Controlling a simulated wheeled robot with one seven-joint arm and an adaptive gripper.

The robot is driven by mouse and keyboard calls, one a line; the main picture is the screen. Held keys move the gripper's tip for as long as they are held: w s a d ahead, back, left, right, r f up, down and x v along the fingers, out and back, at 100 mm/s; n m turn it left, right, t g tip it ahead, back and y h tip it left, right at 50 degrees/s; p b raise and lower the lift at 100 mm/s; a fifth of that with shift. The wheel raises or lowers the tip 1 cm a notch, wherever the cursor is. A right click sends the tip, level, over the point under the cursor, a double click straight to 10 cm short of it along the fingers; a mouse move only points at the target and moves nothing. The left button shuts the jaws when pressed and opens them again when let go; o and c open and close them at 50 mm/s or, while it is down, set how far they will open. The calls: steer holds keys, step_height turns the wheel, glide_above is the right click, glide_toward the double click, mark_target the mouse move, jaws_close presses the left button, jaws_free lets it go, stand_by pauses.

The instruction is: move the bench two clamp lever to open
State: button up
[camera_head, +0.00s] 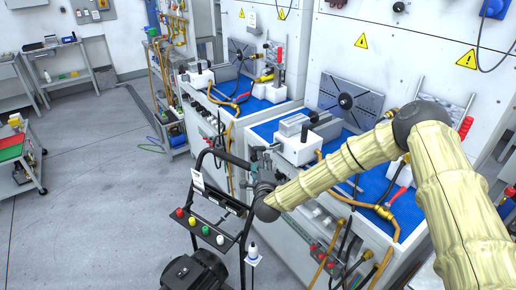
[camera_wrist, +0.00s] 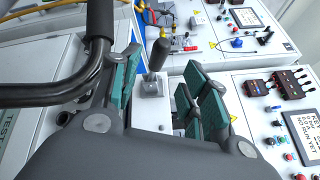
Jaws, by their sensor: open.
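My gripper (camera_head: 262,160) is at the front left edge of the nearer bench, left of a white clamp block (camera_head: 298,148) with an upright black lever (camera_head: 305,130). The wrist view shows my gripper (camera_wrist: 155,95) open, its green-padded fingers apart. A black-handled lever (camera_wrist: 158,55) on a white block (camera_wrist: 152,88) shows between and beyond the fingers. It looks like the same lever; contact is not visible. The farther bench has a similar white block (camera_head: 198,79) with a dark lever. No label shows which bench is two.
A black cart frame (camera_head: 222,165) with coloured knobs stands close left of my gripper; a black bar (camera_wrist: 45,94) crosses the wrist view's left side. Hoses and red-handled parts (camera_head: 466,127) are on the nearer bench. Open floor (camera_head: 95,170) lies to the left.

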mark_target(264, 149)
steer(key=w+p, duration=0.1)
steer(key=w, duration=0.2)
steer(key=w+p, duration=0.1)
steer(key=w, duration=0.2)
steer(key=w+a+p, duration=0.1)
steer(key=w, duration=0.2)
jaws_close()
